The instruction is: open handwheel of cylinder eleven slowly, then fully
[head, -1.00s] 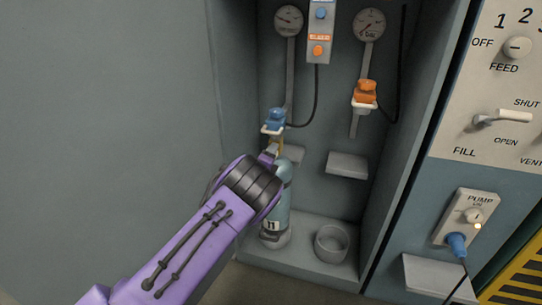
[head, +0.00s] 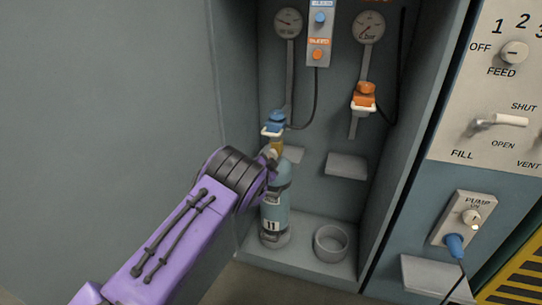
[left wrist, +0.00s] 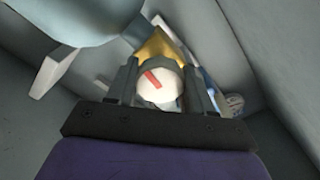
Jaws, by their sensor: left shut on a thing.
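Cylinder eleven (head: 274,213) is a teal bottle labelled 11, standing upright in the left of the cabinet. Its top meets a brass valve (head: 277,146) under a blue connector (head: 276,122). The handwheel (left wrist: 160,84) is a white round knob with a red mark, seen in the left wrist view. My left gripper (left wrist: 162,88) is shut on the handwheel, one finger on each side. In the head view my left arm comes from lower left, and my left gripper (head: 268,158) is partly hidden by the wrist. My right gripper is not in view.
An orange connector (head: 364,97) hangs at the right of the cabinet, above a small shelf (head: 347,167). A grey cup (head: 331,243) stands on the cabinet floor. Two gauges are above. A control panel (head: 500,110) is at the right.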

